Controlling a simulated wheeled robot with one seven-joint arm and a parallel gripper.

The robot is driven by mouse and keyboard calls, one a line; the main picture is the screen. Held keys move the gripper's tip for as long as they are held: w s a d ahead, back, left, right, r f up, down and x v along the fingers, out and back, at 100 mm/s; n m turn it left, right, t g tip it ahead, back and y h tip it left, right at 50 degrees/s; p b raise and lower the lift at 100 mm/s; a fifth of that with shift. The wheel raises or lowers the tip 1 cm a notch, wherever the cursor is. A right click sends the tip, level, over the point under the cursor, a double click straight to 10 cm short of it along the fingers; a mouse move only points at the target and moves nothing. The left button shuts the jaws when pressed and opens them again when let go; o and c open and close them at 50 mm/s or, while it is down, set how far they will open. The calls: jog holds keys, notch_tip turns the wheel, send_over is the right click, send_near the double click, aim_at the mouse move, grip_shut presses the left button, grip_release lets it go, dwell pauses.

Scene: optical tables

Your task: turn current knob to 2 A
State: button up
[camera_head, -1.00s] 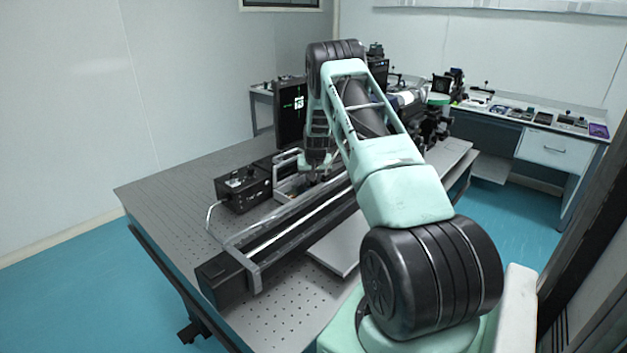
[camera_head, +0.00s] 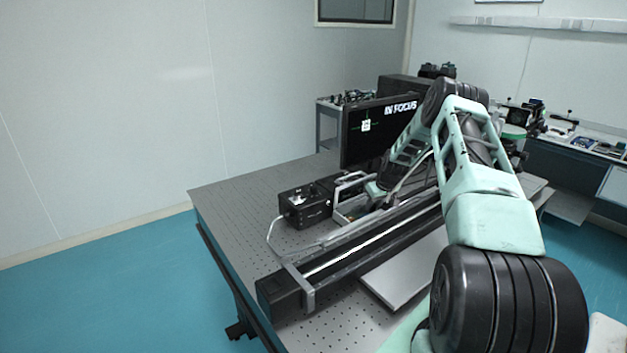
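A black control box (camera_head: 306,204) sits on the perforated optical table, left of my arm. Small fittings show on its top and front. They are too small to tell which is the current knob, and no dial reading or 2 A mark is legible. My gripper (camera_head: 374,194) is low over the table, to the right of the box and apart from it, near a grey frame handle (camera_head: 350,181). Its fingers are small and partly hidden, so their opening cannot be made out.
A long black rail (camera_head: 345,251) with a grey frame runs across the optical table (camera_head: 235,196) in front of the box. A monitor (camera_head: 362,142) reading "IN FOCUS" stands behind. A pale plate (camera_head: 400,275) lies at the front. The table's left part is clear.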

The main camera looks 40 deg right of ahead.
jog(key=shift+d+r+n+p, duration=0.1)
jog(key=shift+r+n+p, duration=0.2)
jog(key=shift+n, duration=0.4)
jog(key=d+b+v, duration=0.1)
jog(key=b+v, duration=0.3)
jog(key=v, duration=0.7)
jog(key=w+a+r+n+y, duration=0.1)
jog(key=w+a+r, duration=0.1)
jog(key=a, duration=1.1)
jog(key=w+a+r+n+g+y, duration=0.1)
jog(key=w+a, duration=0.4)
jog(key=a, duration=0.9)
jog(key=shift+r+n+b, duration=0.45)
jog(key=shift+r+n, duration=0.05)
jog(key=shift+r, duration=0.45)
